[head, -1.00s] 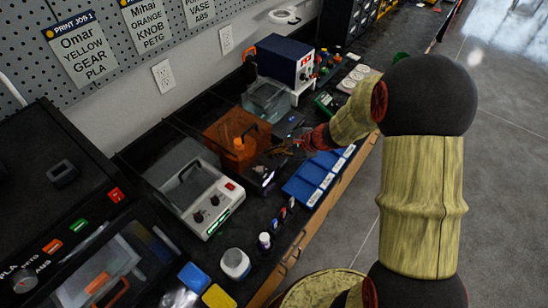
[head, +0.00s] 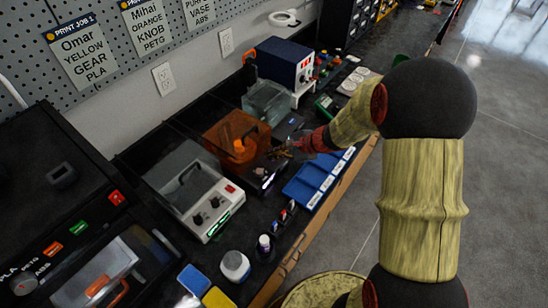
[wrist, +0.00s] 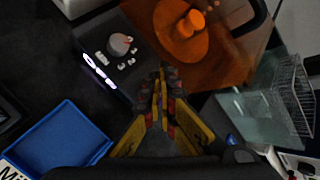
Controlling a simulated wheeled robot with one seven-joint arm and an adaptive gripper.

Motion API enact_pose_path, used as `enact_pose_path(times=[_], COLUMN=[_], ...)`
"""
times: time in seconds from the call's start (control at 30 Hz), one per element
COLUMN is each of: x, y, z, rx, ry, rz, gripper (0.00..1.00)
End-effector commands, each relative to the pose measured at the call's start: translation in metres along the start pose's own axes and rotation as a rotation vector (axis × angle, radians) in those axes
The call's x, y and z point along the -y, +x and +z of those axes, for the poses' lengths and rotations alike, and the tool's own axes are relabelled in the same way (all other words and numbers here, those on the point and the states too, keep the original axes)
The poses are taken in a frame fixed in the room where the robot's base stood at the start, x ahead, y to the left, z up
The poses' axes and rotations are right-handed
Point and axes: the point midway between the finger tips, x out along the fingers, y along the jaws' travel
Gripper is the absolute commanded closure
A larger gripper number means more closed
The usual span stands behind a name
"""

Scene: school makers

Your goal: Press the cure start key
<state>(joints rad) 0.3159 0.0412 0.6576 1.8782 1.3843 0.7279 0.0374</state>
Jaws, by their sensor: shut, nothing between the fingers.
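The curing unit has a clear orange cover (head: 237,138) over an orange turntable (wrist: 180,32), and a dark control panel (head: 262,174) at its front. In the wrist view the panel (wrist: 105,55) carries a grey knob (wrist: 121,44), several small pale keys (wrist: 128,61) and a lit display (wrist: 98,71). The key labels are too small to read. My gripper (wrist: 160,82) is shut and empty, its tips to the right of the keys in the wrist view. In the head view my gripper (head: 282,153) is just above the panel's right side; contact cannot be told.
Blue trays (head: 312,181) lie to the right of the unit. A white machine with a clear lid (head: 195,190) stands at left. A clear tank with a wire basket (wrist: 285,95) is on the other side. Small bottles (head: 264,243) stand in front.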

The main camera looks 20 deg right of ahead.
Motion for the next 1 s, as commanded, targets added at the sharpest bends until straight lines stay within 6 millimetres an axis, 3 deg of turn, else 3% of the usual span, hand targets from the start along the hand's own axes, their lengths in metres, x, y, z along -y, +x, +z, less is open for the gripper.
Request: enact_pose_path(times=[1.0], x=[-0.0049], y=[0.0064], z=[-0.0047], rx=[0.000], ry=[0.000], rz=[0.000], gripper=[1.00])
